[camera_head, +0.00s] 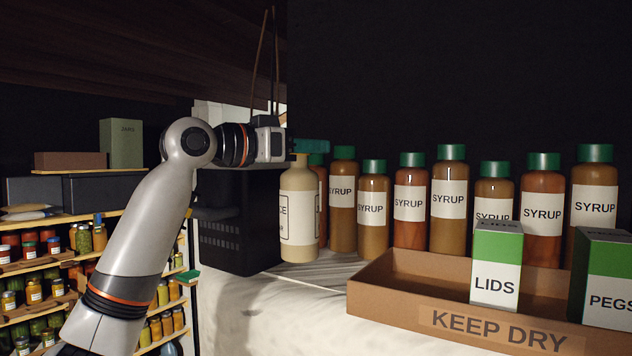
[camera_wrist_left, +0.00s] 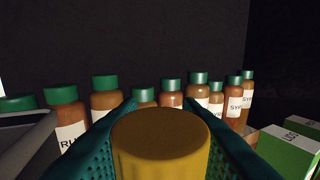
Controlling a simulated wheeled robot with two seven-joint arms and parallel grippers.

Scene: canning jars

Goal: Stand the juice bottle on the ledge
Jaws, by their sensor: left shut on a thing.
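In the left wrist view the yellowish top of the juice bottle (camera_wrist_left: 160,145) sits between both fingers. The bottle's base is close to the pale ledge (camera_head: 300,274); I cannot tell whether it touches. My right gripper is not in view.
Several syrup bottles (camera_head: 410,210) with green caps stand behind and to the right. A cardboard tray (camera_head: 400,305) marked "KEEP DRY" holds a LIDS box (camera_head: 496,285) and a PEGS box (camera_head: 608,300). A black box (camera_head: 240,235) stands left. Jar shelves (camera_head: 45,265) are further left.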

